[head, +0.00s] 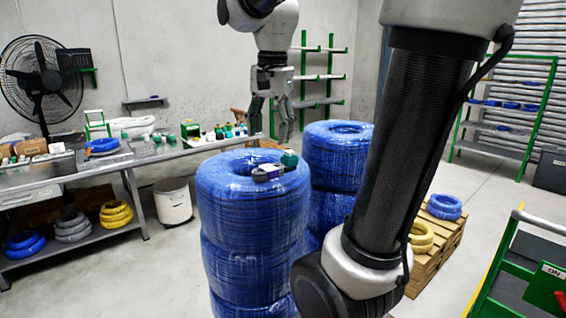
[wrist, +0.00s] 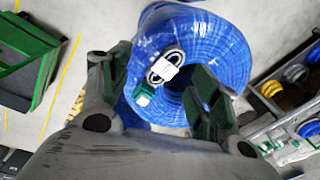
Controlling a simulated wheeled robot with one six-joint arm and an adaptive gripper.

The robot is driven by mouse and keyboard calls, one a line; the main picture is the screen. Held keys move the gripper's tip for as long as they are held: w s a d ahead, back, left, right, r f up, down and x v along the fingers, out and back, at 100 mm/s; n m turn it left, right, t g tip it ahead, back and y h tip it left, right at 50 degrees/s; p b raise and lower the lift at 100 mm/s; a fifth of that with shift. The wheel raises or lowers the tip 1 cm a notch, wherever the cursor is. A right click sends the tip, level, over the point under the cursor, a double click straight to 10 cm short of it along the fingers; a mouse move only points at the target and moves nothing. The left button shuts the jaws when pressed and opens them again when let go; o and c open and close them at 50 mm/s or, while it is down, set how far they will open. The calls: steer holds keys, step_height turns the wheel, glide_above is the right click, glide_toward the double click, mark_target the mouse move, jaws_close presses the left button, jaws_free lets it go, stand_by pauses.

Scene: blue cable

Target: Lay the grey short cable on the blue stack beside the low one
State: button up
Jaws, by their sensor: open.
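My gripper (head: 284,118) is open and empty, above the shrink-wrapped blue stack (head: 250,215). In the wrist view its fingers (wrist: 162,88) spread over this stack's top ring (wrist: 215,45). On the ring lie a small grey roll with a white label (head: 267,172) and a green item (head: 289,158). The roll (wrist: 165,68) shows between the fingers, below them. A second blue stack (head: 337,150) stands behind to the right, partly hidden by my arm. A grey coil (head: 71,228) lies on the bench's lower shelf. I cannot tell which grey thing is the short cable.
The workbench (head: 150,157) at left carries bottles and boxes. Yellow (head: 116,215) and blue (head: 25,244) coils share its lower shelf. A white bucket (head: 173,202) stands beside it. A pallet (head: 437,250) with yellow and blue coils and a green cart (head: 525,275) stand at right.

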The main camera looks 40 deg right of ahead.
steer(key=s+a+f+n+t, duration=0.2)
steer(key=s+f+n+t, duration=0.1)
steer(key=s+f+n, duration=0.5)
steer(key=s+n, duration=0.3)
steer(key=n, duration=0.2)
steer(key=shift+s+f, duration=0.25)
steer(key=shift+s, duration=0.1)
